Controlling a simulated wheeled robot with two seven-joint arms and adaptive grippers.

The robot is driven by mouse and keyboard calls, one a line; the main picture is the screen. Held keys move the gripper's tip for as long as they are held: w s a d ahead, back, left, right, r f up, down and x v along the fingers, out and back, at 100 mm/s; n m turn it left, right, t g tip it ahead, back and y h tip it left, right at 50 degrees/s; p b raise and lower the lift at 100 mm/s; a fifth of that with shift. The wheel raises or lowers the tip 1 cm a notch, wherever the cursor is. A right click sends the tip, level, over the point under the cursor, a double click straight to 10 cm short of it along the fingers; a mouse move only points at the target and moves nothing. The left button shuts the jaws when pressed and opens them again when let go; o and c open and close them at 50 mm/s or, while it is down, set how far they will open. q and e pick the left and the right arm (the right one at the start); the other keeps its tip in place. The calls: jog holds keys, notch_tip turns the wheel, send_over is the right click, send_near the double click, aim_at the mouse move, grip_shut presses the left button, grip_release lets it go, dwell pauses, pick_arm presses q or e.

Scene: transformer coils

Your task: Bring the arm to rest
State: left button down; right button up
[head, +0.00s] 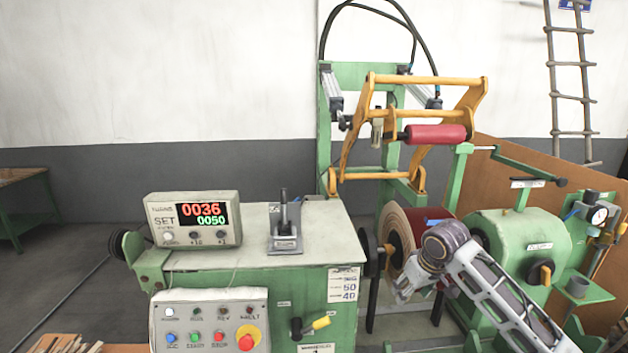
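My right arm reaches in from the lower right, in front of the winding machine (520,240). Its gripper (400,293) points down and left, just in front of the brown-and-red coil (398,232) on the spindle. The fingers are small and partly turned away, so I cannot tell whether they are open or touch anything. My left gripper is not in view.
A green bench (300,270) bears a counter box (193,219) reading 0036 over SET 0050 and a lever (285,230). A button panel (209,320) is at the front. A red roller (436,134) hangs above the coil.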

jog(key=s+a+f, duration=0.4)
jog(key=s+f, duration=0.4)
jog(key=s, duration=0.1)
jog(key=s+a+f, duration=0.4)
jog(key=s+f, duration=0.3)
jog(key=s, duration=0.3)
jog(key=s+d+f+m, duration=0.1)
jog(key=s+d+f, duration=0.25)
jog(key=s, duration=0.65)
notch_tip(320, 180, down, 34)
jog(key=s+d+g+b, duration=0.1)
jog(key=s+g+b, duration=0.1)
jog(key=s, duration=0.1)
jog(key=s+d+f+b, duration=0.1)
jog(key=s+d+f, duration=0.1)
jog(key=s+f, duration=0.9)
jog(key=s+d+f+g+b, duration=0.1)
jog(key=s+d+f, duration=0.1)
jog(key=s+f, duration=0.9)
jog(key=shift+h, duration=0.4)
dwell(0.8)
